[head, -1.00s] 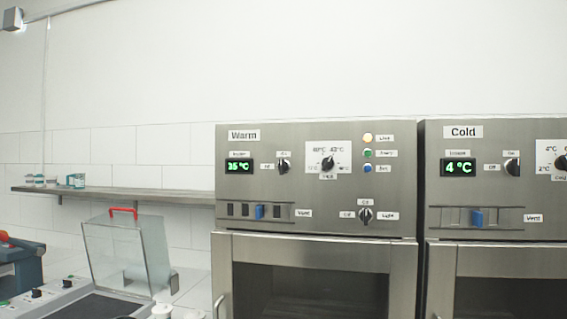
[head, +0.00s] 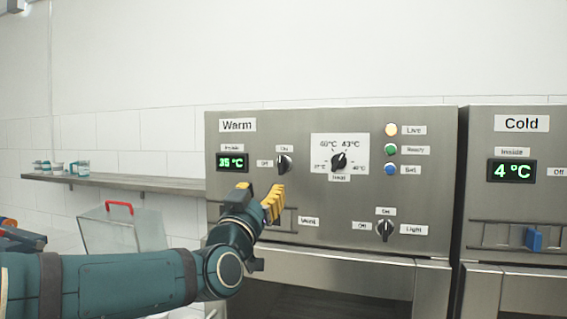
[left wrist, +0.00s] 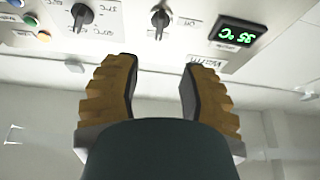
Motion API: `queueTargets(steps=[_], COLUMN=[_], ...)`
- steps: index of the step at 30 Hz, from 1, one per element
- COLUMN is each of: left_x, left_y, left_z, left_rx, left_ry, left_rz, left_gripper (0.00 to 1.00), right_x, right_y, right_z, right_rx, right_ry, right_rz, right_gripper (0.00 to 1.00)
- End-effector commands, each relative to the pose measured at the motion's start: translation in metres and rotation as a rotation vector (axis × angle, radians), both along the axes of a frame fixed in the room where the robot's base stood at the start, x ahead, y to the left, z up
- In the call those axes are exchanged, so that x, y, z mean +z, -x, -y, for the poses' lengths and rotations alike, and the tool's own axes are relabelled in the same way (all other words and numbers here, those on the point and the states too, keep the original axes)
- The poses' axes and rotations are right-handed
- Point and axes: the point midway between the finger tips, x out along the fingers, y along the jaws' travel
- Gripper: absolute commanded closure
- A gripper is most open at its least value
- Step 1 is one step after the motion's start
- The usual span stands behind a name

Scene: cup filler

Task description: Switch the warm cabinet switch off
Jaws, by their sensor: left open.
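The warm cabinet (head: 300,200) has a steel panel labelled "Warm" with a green display (head: 232,162) reading 35 °C. Its black On/Off switch knob (head: 284,164) sits right of the display, its handle near upright, toward "On". My left gripper (head: 258,196) is open and empty, a little below and left of the switch knob, in front of the vent slider, which it partly hides. In the left wrist view, upside down, the switch knob (left wrist: 160,18) shows beyond and between the open fingers (left wrist: 160,75), apart from them. My right gripper is not in view.
A temperature dial (head: 339,161) and coloured lamps (head: 391,149) lie right of the switch. A light knob (head: 385,229) is lower right. The cold cabinet (head: 515,190) stands at right. A wall shelf (head: 130,182) with cups and a clear lidded box (head: 120,230) are at left.

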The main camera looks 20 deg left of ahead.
Motion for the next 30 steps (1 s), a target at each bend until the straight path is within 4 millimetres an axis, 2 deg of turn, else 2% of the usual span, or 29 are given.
queueTargets(steps=[18,24,30], left_x=[0.04,0.047,0.048], left_y=[-0.101,-0.118,-0.122], left_z=[0.005,0.005,0.005], left_rx=[-0.002,-0.001,-0.002], left_ry=[-0.003,-0.002,-0.001], left_rz=[-0.005,-0.005,-0.005], left_gripper=[0.59,0.59,0.59], right_x=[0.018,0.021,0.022], right_y=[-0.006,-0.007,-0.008], right_z=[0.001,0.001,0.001], right_rx=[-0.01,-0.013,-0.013], right_ry=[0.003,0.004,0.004], right_rz=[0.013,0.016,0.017], right_gripper=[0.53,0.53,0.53])
